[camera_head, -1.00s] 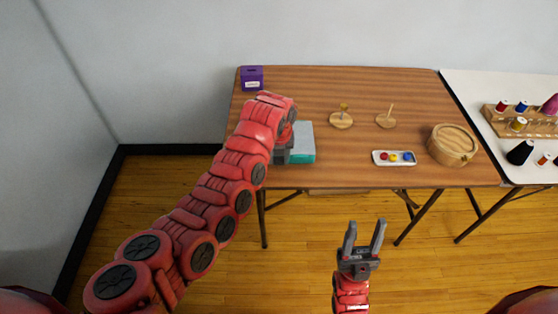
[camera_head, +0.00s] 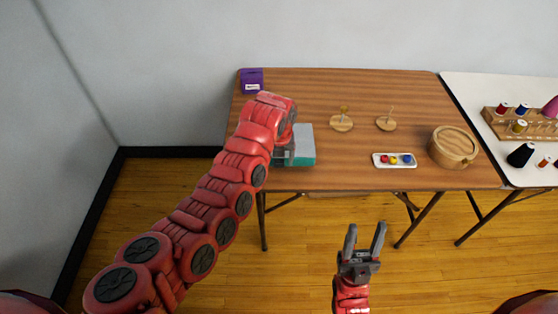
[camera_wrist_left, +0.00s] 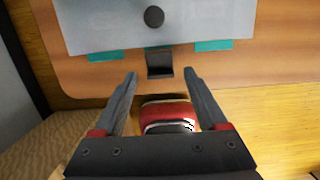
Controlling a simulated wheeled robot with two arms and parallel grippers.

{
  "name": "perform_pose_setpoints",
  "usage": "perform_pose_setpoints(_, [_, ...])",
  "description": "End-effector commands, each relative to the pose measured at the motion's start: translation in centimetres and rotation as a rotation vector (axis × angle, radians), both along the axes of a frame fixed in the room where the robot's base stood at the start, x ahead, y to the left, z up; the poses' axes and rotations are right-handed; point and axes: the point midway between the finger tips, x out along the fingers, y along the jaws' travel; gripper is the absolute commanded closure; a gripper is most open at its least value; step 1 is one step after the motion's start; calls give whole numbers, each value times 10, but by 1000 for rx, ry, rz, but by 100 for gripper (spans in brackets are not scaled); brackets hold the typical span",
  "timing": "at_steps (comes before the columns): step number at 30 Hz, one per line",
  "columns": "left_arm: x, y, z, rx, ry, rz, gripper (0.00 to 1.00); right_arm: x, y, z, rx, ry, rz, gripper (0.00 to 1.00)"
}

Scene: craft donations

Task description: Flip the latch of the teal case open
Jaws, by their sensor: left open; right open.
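The teal case (camera_head: 306,150) lies near the front left edge of the table, partly hidden by my left arm in the head view. In the left wrist view its grey lid (camera_wrist_left: 110,28) fills the top, with teal parts (camera_wrist_left: 213,46) showing along the front edge. A dark latch (camera_wrist_left: 159,65) hangs at the middle of that edge, and a black round knob (camera_wrist_left: 154,16) sits on the lid. My left gripper (camera_wrist_left: 160,76) is open, its fingertips on either side of the latch's lower end with gaps between. My right gripper (camera_head: 364,234) is open and empty, in front of the table.
A purple box (camera_head: 251,82) stands at the back left of the wooden table (camera_head: 300,95). Two wooden stands (camera_head: 341,123) (camera_head: 386,123), a white tray with coloured pieces (camera_head: 376,162) and a round wooden box (camera_head: 453,147) are to the right. A white table (camera_head: 466,88) holds spools.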

Motion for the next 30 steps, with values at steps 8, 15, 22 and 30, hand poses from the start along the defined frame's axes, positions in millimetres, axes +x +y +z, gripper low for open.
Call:
perform_pose_setpoints(8, [-6,-1,49,-4,-8,-1,25,0,0,-8,0,0,0,50])
perform_pose_setpoints(15, [-14,2,106,0,-3,3,25,0,0,7,0,0,0,50])
perform_pose_setpoints(22, [-23,0,155,0,-2,0,25,0,0,32,0,0,0,50])
perform_pose_setpoints(30, [-27,0,167,-1,1,2,25,0,0,45,0,0,0,50])
